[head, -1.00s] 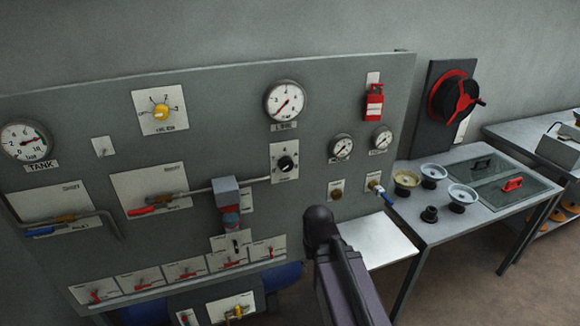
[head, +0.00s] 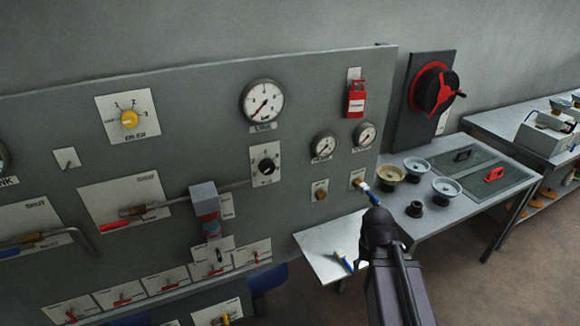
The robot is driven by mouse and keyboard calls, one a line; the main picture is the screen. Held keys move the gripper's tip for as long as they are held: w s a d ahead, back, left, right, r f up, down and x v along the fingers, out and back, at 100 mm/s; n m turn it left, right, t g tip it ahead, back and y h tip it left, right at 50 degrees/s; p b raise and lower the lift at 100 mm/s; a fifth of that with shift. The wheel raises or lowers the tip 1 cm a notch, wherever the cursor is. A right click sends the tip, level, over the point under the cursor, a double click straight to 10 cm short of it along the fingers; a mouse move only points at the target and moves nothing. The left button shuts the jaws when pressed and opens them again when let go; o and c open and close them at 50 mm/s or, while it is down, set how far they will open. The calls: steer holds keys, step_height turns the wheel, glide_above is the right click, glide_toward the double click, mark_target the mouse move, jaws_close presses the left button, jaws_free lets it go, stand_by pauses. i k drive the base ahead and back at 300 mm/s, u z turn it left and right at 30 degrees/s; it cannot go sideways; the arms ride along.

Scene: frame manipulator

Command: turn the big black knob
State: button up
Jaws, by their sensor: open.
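The black knob (head: 266,165) sits on a white plate in the middle of the grey upright panel, below a large round gauge (head: 262,101). It is unobstructed, and nothing touches it. My dark arm (head: 395,285) rises from the bottom edge, to the right of and lower than the knob. Only a rounded joint and a link of it show. My gripper is not visible in this view.
The panel (head: 60,112) carries a yellow selector knob (head: 129,119), levers and gauges. A red box (head: 356,98) and a black wheel with a red handle (head: 436,90) are at right. A white shelf (head: 318,248) juts out below.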

mark_target(267, 167)
steer(key=z, duration=1.3)
steer(key=k, duration=0.7)
steer(key=u, duration=1.65)
